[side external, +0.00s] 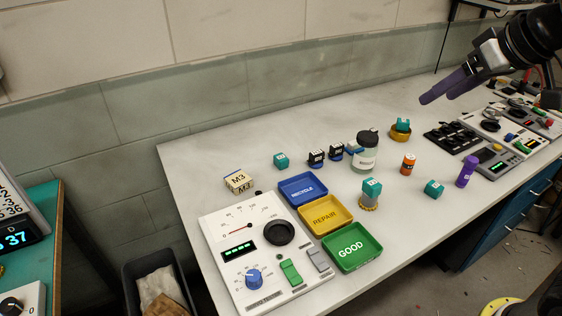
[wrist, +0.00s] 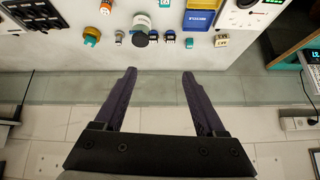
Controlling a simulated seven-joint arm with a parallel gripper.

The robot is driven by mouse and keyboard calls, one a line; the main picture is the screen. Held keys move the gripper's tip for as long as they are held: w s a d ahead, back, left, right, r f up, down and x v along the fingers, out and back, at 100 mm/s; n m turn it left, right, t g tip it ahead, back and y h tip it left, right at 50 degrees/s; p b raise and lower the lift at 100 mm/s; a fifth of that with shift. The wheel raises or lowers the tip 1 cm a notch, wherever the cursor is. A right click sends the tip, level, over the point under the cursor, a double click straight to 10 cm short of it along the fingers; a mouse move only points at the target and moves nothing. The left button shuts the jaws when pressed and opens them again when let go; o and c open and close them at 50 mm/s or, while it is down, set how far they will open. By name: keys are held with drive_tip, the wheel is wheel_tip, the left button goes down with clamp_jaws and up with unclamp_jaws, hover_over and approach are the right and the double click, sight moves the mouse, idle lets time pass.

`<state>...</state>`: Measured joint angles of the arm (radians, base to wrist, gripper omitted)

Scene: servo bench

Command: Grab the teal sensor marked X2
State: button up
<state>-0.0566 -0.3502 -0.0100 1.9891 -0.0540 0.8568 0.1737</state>
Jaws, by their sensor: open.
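Several teal blocks stand on the bench, and their marks are too small to read, so I cannot tell which is X2. In the side view one teal block (side external: 281,161) is by the back. A third teal block (side external: 434,189) lies at the front right, near the purple cylinder (side external: 467,171). My gripper (side external: 440,93) is open and empty, raised above the bench at the back right. Its purple fingers also show in the wrist view (wrist: 159,72).
A lidded jar (side external: 366,153), dark blocks (side external: 316,158) and an orange cylinder (side external: 408,164) stand among the teal blocks. Blue (side external: 303,191), yellow (side external: 325,215) and green (side external: 352,247) trays lie beside a meter panel (side external: 265,250). A black rack (side external: 452,137) is at right. The wall runs behind.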

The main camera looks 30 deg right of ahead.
drive_tip(key=w+a, duration=0.3)
drive_tip(key=w, duration=0.9)
drive_tip(key=n+g, duration=0.2)
drive_tip(key=g, duration=0.1)
hover_over(283, 159)
drive_tip(key=s, duration=0.3)
wheel_tip(283, 159, down, 26)
drive_tip(key=shift+f, duration=0.1)
drive_tip(key=shift+w+x, duration=0.2)
drive_tip(key=shift+x, duration=3)
clamp_jaws()
